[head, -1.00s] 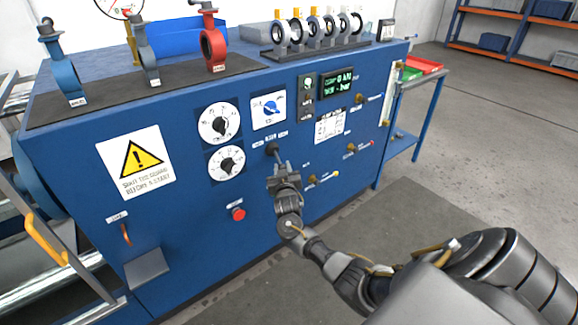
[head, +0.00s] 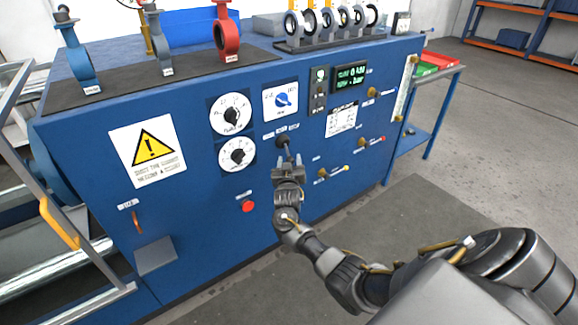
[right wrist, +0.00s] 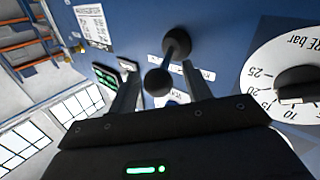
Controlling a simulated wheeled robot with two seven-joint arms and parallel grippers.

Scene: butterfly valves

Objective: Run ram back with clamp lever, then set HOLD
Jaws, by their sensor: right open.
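A black lever with a ball knob (head: 287,151) juts from the blue front panel, between small white labels too small to read. In the right wrist view its ball (right wrist: 158,82) shows between my two fingers, with a gap on each side. My right gripper (head: 289,163) is open at the lever and points at the panel. A blue rotary selector (head: 284,99) on a white plate sits above the lever. Its markings are not legible, so I cannot tell its setting. A green-lit display (head: 350,77) is to its right. My left gripper is out of view.
Two white-faced dials (head: 231,115) and a red button (head: 249,206) lie left of the lever. Small valve handles (head: 333,172) stick out at the right. Valves stand on the bench top. A yellow-handled guard frame (head: 60,225) is at the left.

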